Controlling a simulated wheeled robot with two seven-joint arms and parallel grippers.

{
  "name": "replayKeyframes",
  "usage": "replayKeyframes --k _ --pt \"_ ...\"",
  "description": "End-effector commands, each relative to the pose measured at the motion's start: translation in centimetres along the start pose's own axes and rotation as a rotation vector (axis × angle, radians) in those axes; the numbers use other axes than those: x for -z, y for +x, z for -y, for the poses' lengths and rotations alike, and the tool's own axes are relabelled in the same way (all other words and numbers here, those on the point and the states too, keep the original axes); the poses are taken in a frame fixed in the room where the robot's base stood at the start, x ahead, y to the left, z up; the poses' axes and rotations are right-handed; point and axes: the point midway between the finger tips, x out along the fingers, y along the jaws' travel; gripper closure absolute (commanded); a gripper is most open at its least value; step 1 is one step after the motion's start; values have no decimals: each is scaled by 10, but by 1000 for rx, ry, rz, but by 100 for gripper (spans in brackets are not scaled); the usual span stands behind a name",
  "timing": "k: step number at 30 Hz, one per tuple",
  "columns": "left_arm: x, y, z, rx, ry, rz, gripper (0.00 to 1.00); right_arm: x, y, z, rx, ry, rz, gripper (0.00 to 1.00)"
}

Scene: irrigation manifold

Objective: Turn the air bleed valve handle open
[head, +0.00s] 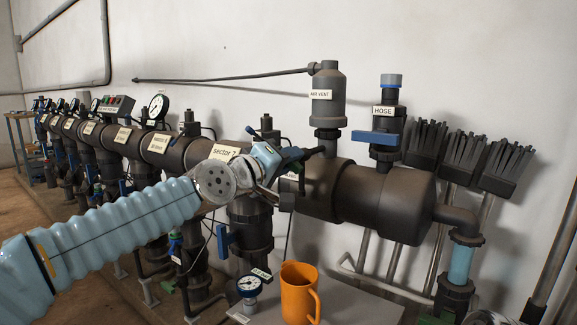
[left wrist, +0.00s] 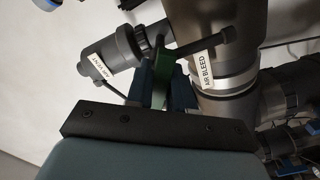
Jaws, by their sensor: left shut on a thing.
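The air bleed valve's label (left wrist: 207,70) shows in the left wrist view on a dark pipe part beside a dark bar. A green handle (left wrist: 182,68) sits just left of this label. My left gripper (left wrist: 163,82) is shut on the green handle, with its blue fingers on either side. In the head view my left gripper (head: 292,155) is at the main pipe, below the air vent. It hides most of the valve there, and I cannot make out the handle's angle.
The air vent (head: 328,98) stands above the pipe, right of my gripper. The hose valve with a blue handle (head: 375,138) is further right. An orange mug (head: 299,292) and a small gauge (head: 249,286) stand on a grey surface (head: 360,306) below.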

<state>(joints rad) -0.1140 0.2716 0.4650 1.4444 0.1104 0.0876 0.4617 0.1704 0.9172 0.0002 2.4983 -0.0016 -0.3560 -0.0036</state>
Motion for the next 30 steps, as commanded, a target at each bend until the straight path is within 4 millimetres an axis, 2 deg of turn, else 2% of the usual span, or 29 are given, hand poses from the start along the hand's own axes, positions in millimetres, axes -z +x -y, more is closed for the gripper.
replayKeyframes --k 18,30 --pt "-3 1 3 1 584 4 100 -2 28 -7 6 -2 8 57" --pt "-2 0 2 1 878 4 100 -3 37 -9 9 -3 12 57"
